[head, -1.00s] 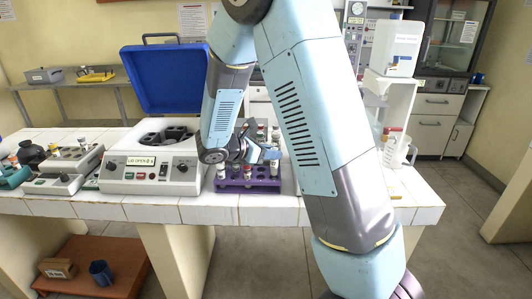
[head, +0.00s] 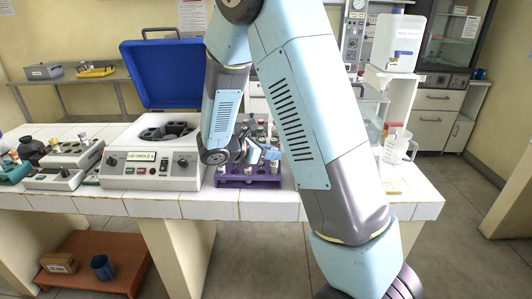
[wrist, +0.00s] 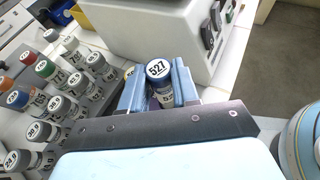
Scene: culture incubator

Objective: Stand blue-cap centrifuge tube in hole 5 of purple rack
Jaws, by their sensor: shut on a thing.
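In the wrist view my gripper (wrist: 158,90) has its light-blue fingers shut on a tube with a dark blue cap (wrist: 159,70) marked 527. The tube's lower part is hidden by the gripper. In the head view the purple rack (head: 240,181) stands at the bench's front edge and holds several tubes. My gripper (head: 262,153) is at about the height of the tube tops, over or just behind that rack. I cannot read hole numbers or tell whether the held tube is in a hole.
In the head view the open centrifuge (head: 150,172) stands left of the purple rack. A clear jug (head: 397,148) stands to the right, beyond my arm.

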